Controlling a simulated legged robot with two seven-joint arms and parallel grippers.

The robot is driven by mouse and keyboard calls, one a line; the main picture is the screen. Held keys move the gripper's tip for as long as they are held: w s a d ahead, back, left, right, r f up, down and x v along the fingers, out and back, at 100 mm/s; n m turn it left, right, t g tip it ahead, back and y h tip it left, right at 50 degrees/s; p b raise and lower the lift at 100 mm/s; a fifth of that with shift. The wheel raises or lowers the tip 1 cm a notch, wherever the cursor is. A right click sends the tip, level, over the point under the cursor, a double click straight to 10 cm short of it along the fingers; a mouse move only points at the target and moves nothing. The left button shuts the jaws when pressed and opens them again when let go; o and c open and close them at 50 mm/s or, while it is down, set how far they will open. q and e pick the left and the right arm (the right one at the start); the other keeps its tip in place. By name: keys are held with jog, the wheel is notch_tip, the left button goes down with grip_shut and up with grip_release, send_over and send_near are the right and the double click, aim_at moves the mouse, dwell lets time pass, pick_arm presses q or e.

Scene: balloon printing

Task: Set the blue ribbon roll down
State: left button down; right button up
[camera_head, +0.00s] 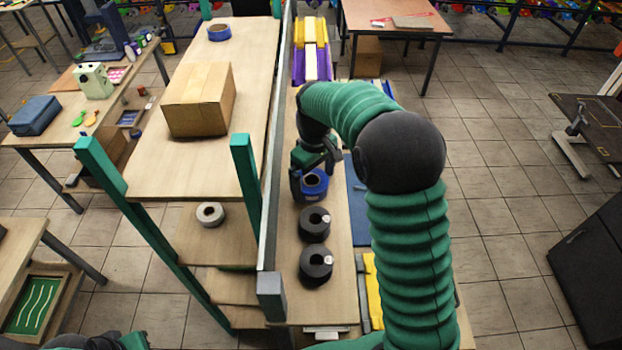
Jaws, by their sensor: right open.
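A blue ribbon roll (316,184) lies flat on the narrow wooden bench (335,225), behind two black rolls. My right gripper (314,176) is over this blue roll with its fingers open, one at the roll's left side. The gripper hides part of the roll, and I cannot tell whether a finger touches it. Another blue roll (219,32) lies on the wooden shelf top at the back. Only a dark and green piece of my left arm shows at the bottom left edge; its fingers cannot be made out.
Two black rolls (315,224) lie in line in front of the blue roll. A grey upright panel (272,160) separates the bench from the shelf (190,175), which carries a cardboard box (199,99). A grey roll (210,214) sits on a lower shelf. Purple and yellow pieces (312,50) are at the back.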

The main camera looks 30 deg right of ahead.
jog(key=shift+d+r, duration=0.1)
jog(key=shift+d, duration=0.05)
jog(key=shift+d+r, duration=0.15)
jog(key=shift+r, duration=0.15)
notch_tip(320, 180, up, 11)
jog(key=b, duration=0.2)
jog(key=shift+a+r, duration=0.2)
jog(key=shift+a, duration=0.1)
